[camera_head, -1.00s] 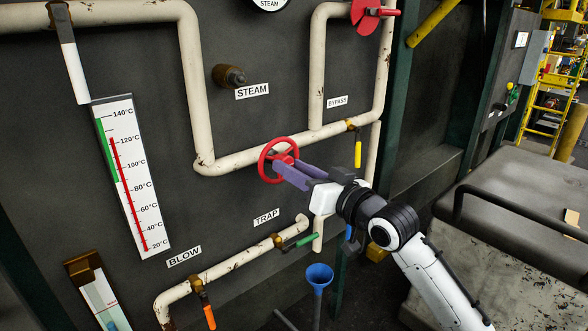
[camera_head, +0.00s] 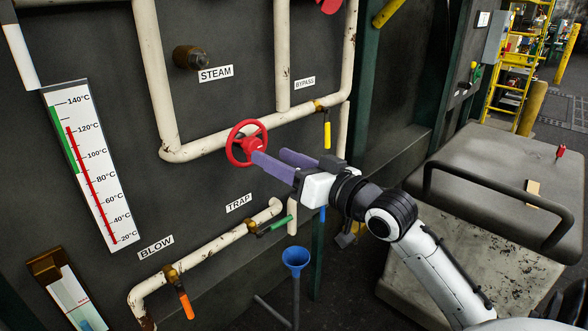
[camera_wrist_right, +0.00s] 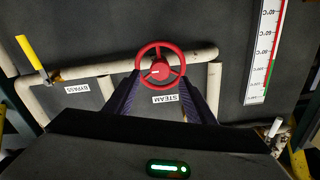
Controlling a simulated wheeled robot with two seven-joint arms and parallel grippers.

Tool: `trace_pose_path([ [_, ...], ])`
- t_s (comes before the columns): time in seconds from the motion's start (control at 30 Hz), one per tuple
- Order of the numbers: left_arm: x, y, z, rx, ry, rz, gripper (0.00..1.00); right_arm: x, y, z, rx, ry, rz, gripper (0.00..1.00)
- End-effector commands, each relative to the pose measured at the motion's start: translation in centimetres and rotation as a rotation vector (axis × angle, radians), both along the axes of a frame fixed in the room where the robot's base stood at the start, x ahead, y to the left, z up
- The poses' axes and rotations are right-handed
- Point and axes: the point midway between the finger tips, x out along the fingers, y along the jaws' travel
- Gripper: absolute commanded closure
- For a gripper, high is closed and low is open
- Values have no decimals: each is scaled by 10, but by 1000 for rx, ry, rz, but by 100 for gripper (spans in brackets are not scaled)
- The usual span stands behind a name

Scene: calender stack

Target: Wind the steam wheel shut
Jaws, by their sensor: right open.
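The red steam wheel (camera_head: 235,149) is a spoked handwheel by the cream pipe, left of my right gripper in the head view. The wheel also shows in the wrist view (camera_wrist_right: 159,51), centred beyond the fingertips with the STEAM label (camera_wrist_right: 165,99) beside it. My right gripper (camera_head: 268,156) is open, its two purple fingers spread towards the wheel. In the wrist view the fingers (camera_wrist_right: 159,80) stand either side of the wheel's middle with nothing held between them. Whether a fingertip touches the rim is unclear. My left gripper is not in view.
A cream pipe (camera_head: 208,147) runs behind the wheel. Beside it are a yellow bypass lever (camera_head: 327,134), green trap lever (camera_head: 276,226), orange blow lever (camera_head: 186,305) and blue funnel (camera_head: 295,258). A thermometer board (camera_head: 95,185) hangs left. A grey cart (camera_head: 465,170) stands right.

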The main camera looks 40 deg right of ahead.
Motion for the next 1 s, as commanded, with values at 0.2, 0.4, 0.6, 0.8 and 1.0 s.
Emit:
trace_pose_path([
  [0.2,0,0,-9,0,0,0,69,-38,-2,-2,-1,3,1,50],
  [0.4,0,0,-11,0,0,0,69,-53,-4,-1,0,1,1,50],
  [0.6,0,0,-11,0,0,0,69,-55,-4,0,0,0,1,50],
  [0.8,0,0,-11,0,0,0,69,-55,-4,0,0,0,1,50],
  [1.0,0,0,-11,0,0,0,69,-55,-4,0,0,0,1,50],
])
